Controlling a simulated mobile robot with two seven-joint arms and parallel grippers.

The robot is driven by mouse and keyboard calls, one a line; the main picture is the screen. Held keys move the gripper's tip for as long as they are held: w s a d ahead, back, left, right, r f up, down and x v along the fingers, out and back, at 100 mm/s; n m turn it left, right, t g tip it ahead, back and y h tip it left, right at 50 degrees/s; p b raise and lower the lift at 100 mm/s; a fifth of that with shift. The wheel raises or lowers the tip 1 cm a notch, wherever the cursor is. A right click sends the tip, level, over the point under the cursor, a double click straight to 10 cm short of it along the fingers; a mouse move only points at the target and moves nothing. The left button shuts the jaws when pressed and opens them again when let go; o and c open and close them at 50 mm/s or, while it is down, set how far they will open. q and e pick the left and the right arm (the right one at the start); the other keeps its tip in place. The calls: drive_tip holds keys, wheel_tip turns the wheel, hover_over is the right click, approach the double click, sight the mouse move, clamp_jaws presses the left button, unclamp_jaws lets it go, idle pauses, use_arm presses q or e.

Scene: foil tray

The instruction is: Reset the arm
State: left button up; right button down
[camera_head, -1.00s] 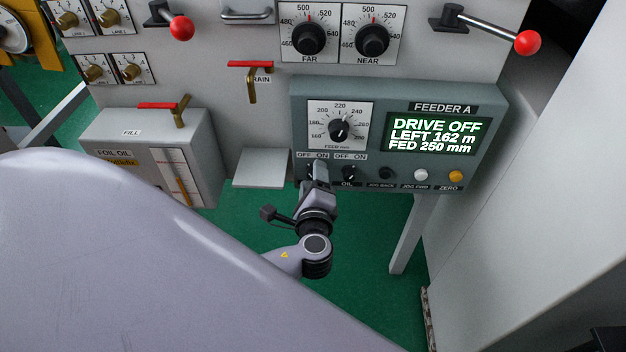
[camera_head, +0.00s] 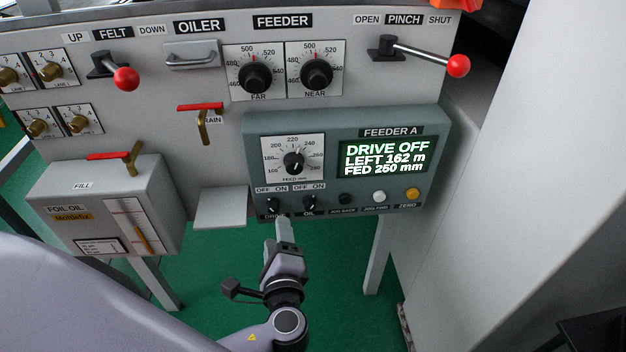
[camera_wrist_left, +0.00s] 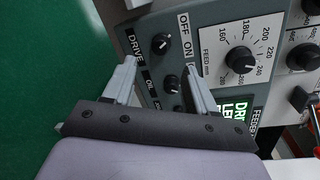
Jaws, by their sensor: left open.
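My left gripper (camera_head: 284,232) is in front of and just below the Feeder A control box (camera_head: 430,150). Its two fingers also show in the left wrist view (camera_wrist_left: 165,85), spread apart with nothing between them. The drive switch (camera_head: 273,205) and the oil switch (camera_head: 309,203) sit on the box's lower row, just above the fingertips. In the left wrist view the drive switch (camera_wrist_left: 160,44) and oil switch (camera_wrist_left: 172,84) lie beyond the fingers. I cannot tell whether a finger touches the box. The screen reads DRIVE OFF, LEFT 162 m, FED 250 mm. My right gripper does not show.
The feed dial (camera_head: 293,161) is above the switches. A small grey ledge (camera_head: 221,208) and the foil oil box (camera_head: 105,205) stand left of the gripper. A grey leg (camera_head: 379,255) is below the box, and a pale panel (camera_head: 500,200) closes off the right. Green floor lies open below.

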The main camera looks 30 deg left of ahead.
use_arm(q)
drive_tip(key=shift+f, duration=0.1)
drive_tip(key=s+d+f+n+g+h, duration=0.45)
drive_tip(key=s+f+n+h, duration=0.3)
drive_tip(key=f, duration=0.35)
drive_tip(key=s+r+n+h+p, duration=0.2)
drive_tip(key=r+n+p, duration=0.1)
drive_tip(key=r+p, duration=0.4)
drive_tip(key=s+r+n+t+h+p, duration=0.1)
drive_tip(key=s+r+n+h+p, duration=0.1)
drive_tip(key=r+p, duration=0.5)
drive_tip(key=shift+s+d+n, duration=0.3)
drive_tip(key=shift+s+n, duration=0.15)
drive_tip(key=shift+n, duration=0.2)
drive_tip(key=shift+a+t, duration=0.1)
drive_tip(key=shift+t, duration=0.15)
